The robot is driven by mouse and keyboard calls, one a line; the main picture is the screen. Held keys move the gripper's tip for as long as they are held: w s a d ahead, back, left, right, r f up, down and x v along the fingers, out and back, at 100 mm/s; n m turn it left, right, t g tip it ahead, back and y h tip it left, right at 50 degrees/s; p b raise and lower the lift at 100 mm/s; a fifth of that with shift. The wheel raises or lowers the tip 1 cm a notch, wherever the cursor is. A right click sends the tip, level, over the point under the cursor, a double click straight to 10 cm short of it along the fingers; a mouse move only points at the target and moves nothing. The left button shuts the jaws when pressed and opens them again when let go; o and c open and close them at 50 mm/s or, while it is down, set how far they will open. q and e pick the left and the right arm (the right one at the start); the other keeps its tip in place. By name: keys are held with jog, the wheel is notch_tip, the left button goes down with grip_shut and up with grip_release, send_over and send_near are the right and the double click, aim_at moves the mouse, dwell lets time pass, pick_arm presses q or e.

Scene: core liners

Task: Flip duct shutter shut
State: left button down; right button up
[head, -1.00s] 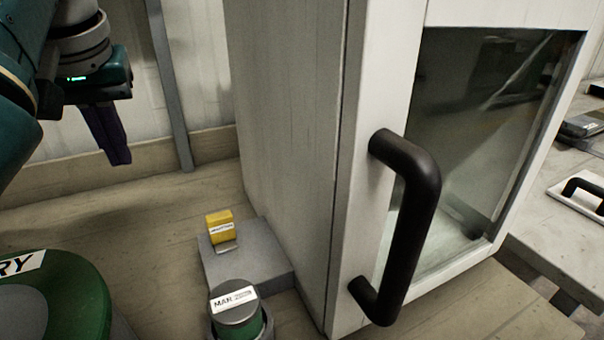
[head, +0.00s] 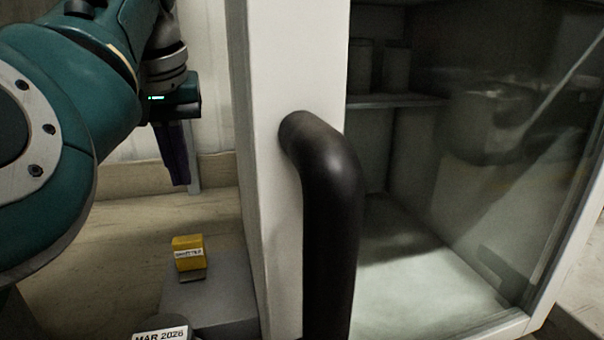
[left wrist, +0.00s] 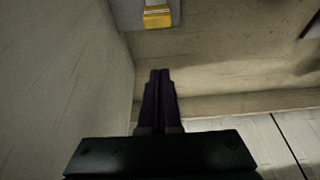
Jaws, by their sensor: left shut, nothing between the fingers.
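A small yellow block (head: 188,252) with a white label stands upright on a grey box (head: 212,300), low and left of centre in the head view. The label looks like it reads "SHUTTER", but it is small. The yellow piece also shows at the top of the left wrist view (left wrist: 157,17), beyond my fingertips. My left gripper (head: 181,181) points down, shut and empty, above and behind the yellow piece and apart from it. Its dark purple fingers are together in the left wrist view (left wrist: 160,73). My right gripper is not in view.
A white cabinet (head: 265,120) with a glass front and thick black handle (head: 328,210) fills the middle and right, close by. A round lid labelled "MAR 2026" (head: 160,334) shows at the bottom edge. A pale wall stands behind; floor left of the grey box is bare.

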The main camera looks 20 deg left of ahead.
aim_at(191, 254)
pick_arm(q)
jog(key=b+x, duration=0.2)
jog(key=x, duration=0.7)
jog(key=shift+f, duration=0.15)
jog(key=shift+s+d+r+p, duration=0.15)
jog(key=shift+s+d+p, duration=0.35)
jog(key=shift+s, duration=0.35)
jog(key=shift+s+d+r+p, duration=0.1)
jog(key=shift+s+d+p, duration=0.15)
jog(key=shift+s+d, duration=0.5)
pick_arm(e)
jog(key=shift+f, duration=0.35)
pick_arm(q)
jog(key=shift+s+a, duration=0.1)
jog(key=shift+a, duration=0.1)
